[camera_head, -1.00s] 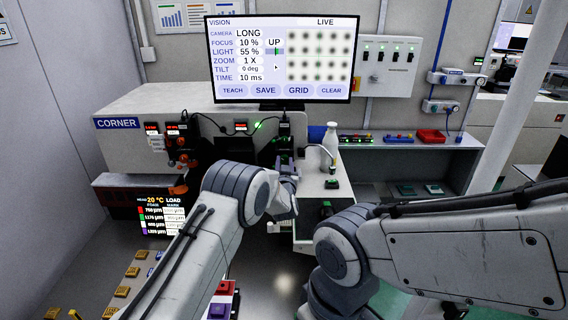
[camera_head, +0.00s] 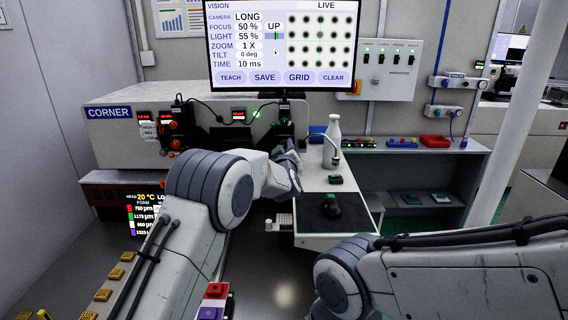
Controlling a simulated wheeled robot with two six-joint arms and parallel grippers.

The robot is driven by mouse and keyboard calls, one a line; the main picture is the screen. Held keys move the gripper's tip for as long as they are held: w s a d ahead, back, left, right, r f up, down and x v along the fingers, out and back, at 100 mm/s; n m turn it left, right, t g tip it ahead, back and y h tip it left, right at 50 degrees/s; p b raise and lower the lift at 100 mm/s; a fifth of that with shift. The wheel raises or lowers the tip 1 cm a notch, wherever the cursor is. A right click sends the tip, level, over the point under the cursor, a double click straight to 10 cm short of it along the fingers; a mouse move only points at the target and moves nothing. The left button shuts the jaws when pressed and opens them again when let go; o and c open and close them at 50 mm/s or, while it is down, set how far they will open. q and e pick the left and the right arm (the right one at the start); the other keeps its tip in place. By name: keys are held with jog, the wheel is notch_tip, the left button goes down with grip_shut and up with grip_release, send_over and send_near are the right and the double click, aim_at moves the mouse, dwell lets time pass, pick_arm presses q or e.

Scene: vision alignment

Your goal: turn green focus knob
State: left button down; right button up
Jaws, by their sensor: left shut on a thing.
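My left gripper (camera_head: 291,151) is at the front of the grey machine (camera_head: 130,143), beside the dark unit under the monitor. Its fingers are small and partly hidden by my wrist. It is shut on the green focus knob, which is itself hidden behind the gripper. The monitor (camera_head: 281,45) reads focus 50 %, light 55 %, zoom 1 X and tilt 0 deg, and its live picture shows rows of dark dots. My right arm crosses the lower right, and its gripper is out of view.
A red tray (camera_head: 435,141) is on the shelf behind. Orange knobs (camera_head: 175,127) line the machine's left part.

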pick_arm(q)
jog(key=n+b, duration=0.1)
jog(key=b, duration=0.1)
jog(key=n+b, duration=0.4)
jog(key=shift+f, duration=0.25)
jog(key=shift+r+n+b, duration=0.2)
jog(key=shift+n+b, duration=1)
jog(key=shift+b, duration=0.05)
jog(key=c, duration=0.5)
grip_release()
jog(key=shift+s, duration=0.1)
